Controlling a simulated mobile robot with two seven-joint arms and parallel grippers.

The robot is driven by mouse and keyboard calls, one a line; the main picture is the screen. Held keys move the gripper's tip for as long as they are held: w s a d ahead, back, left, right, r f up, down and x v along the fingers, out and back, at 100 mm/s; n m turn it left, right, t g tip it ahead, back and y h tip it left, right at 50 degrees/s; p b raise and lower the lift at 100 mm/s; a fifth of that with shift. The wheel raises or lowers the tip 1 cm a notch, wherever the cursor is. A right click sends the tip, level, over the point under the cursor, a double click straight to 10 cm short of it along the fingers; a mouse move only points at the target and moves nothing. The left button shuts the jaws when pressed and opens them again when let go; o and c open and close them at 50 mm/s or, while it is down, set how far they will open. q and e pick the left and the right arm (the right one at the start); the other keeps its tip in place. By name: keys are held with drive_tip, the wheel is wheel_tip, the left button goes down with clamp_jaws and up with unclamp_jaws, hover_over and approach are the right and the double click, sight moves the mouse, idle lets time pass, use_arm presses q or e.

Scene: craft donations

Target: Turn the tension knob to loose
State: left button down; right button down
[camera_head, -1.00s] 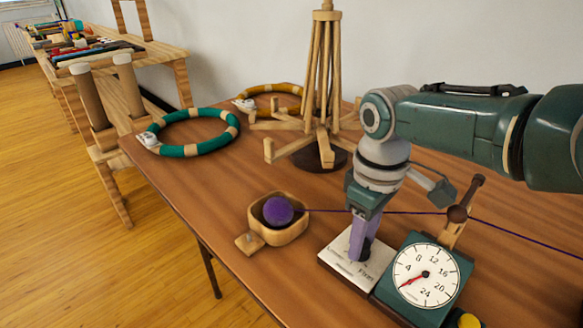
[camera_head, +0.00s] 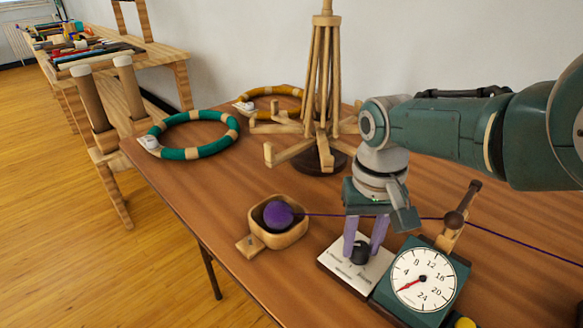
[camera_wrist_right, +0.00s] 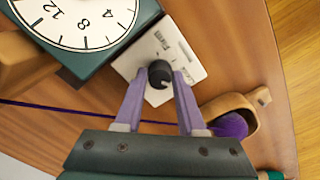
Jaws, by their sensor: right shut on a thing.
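The black tension knob (camera_head: 359,253) stands on a white label plate (camera_head: 336,266) beside the dial box, and the purple fingers of my right gripper (camera_head: 366,243) are shut on its sides. In the right wrist view the knob (camera_wrist_right: 160,73) sits between the fingertips (camera_wrist_right: 157,76). A pale mark shows on its top there. Printing lies on either side of it on the plate, too small to read surely. My left gripper is not in view.
Purple yarn (camera_head: 400,216) runs behind the gripper from a ball (camera_head: 278,214) in a wooden bowl (camera_head: 289,238). A wooden swift (camera_head: 322,100) and a green hoop (camera_head: 205,149) stand farther back.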

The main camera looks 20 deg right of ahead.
sight(361, 246)
drive_tip(key=shift+m, duration=0.3)
drive_tip(key=c, duration=0.5)
unclamp_jaws()
wheel_tip(361, 246, up, 10)
drive_tip(key=p, duration=0.8)
drive_tip(key=shift+f, duration=0.1)
